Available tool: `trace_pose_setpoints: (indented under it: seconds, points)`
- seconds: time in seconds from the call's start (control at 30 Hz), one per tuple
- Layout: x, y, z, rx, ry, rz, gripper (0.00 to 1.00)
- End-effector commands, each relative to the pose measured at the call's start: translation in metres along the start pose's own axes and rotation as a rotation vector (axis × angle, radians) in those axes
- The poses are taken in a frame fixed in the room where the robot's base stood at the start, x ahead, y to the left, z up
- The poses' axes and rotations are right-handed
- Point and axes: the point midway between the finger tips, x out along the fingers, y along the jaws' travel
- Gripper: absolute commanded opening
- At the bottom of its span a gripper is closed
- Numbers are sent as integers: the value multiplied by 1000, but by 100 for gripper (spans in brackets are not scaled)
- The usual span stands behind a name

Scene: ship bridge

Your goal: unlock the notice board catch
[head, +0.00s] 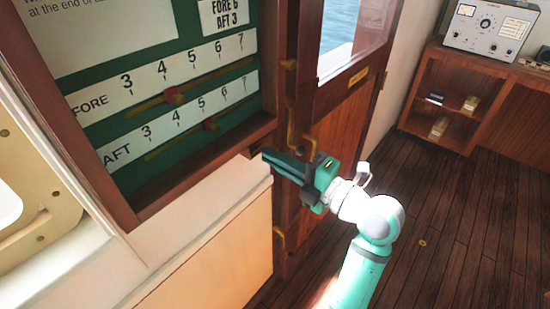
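The notice board (130,190) is a green panel in a dark wooden frame at the left of the head view. The catch is not clearly visible and may be hidden by the fingers. The finger gap cannot be made out.
A wooden door (345,125) with a window and brass handle (308,141) stands just behind my gripper. A wooden cabinet (415,120) with a grey instrument (490,28) on top is at the right. A cream panel (215,260) is below the board. The plank floor (450,220) is mostly clear.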

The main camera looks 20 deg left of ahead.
Motion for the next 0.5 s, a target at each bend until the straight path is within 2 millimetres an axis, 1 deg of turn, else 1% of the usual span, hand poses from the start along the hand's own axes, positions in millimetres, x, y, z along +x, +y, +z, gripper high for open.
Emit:
trace_pose_setpoints:
  seconds: [0.17, 0.2, 0.23, 0.27, 0.5]
  points:
    - [2, 0, -1, -1, 3, 0, 0]
    - [2, 0, -1, -1, 3, 0, 12]
    - [2, 0, -1, -1, 3, 0, 19]
    - [2, 0, -1, 0, 3, 0, 23]
    - [1, 0, 0, 0, 1, 0, 23]
